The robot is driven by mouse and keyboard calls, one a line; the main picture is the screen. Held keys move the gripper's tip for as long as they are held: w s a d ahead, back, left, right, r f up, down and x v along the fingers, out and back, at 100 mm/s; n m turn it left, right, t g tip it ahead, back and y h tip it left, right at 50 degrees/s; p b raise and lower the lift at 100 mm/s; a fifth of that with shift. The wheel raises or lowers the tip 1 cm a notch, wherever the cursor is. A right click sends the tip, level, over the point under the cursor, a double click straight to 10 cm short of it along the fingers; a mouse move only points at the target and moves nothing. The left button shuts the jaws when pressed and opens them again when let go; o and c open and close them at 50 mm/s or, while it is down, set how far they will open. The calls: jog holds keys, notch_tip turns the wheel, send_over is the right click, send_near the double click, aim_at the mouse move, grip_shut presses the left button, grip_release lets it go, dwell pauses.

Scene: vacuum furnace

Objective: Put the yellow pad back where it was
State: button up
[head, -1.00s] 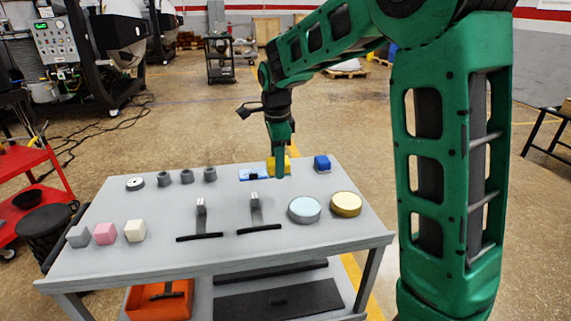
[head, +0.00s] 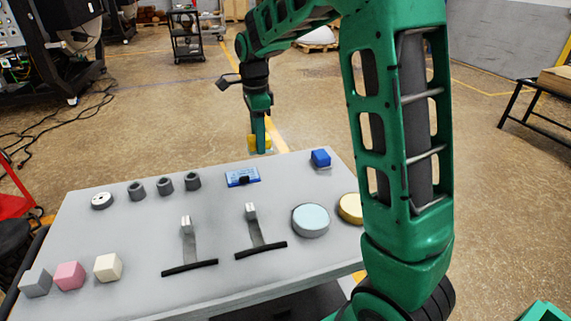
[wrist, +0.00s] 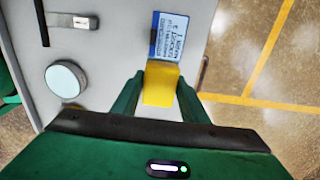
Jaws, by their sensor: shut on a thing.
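The yellow pad (wrist: 161,84) is a small yellow block between the two green fingers of my gripper (wrist: 160,97) in the wrist view. In the head view the yellow pad (head: 254,143) shows partly behind the fingers of my gripper (head: 262,148). My gripper is shut on it and points down near the table's far edge. The pad appears raised off the table, beside a blue-and-white label card (head: 242,177). Its underside is hidden.
On the grey table (head: 130,230) a blue block (head: 320,158) sits to the right. A pale blue disc (head: 310,220), a yellow disc (head: 350,208), two levers (head: 187,226), several dark rings (head: 165,184), and pink (head: 69,276), grey (head: 36,283) and cream (head: 108,267) blocks stand there too.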

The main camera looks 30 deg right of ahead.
send_over(289, 170)
notch_tip(289, 170, down, 6)
jog(key=shift+a+r, duration=0.15)
jog(key=shift+f, duration=2.05)
jog(key=o, duration=1.2)
notch_tip(289, 170, up, 12)
jog(key=s+f+n, duration=0.1)
jog(key=s+n, duration=0.3)
jog(key=s, duration=0.7)
jog(key=s+d+f+n, duration=0.1)
jog(key=s+n, duration=0.4)
jog(key=s, duration=0.7)
jog(key=s+d+f+n, duration=0.1)
jog(key=s+n, duration=0.4)
jog(key=s, duration=0.6)
jog(key=shift+s+d+f, duration=0.1)
jog(key=shift+s+f, duration=0.05)
jog(key=shift+s, duration=0.25)
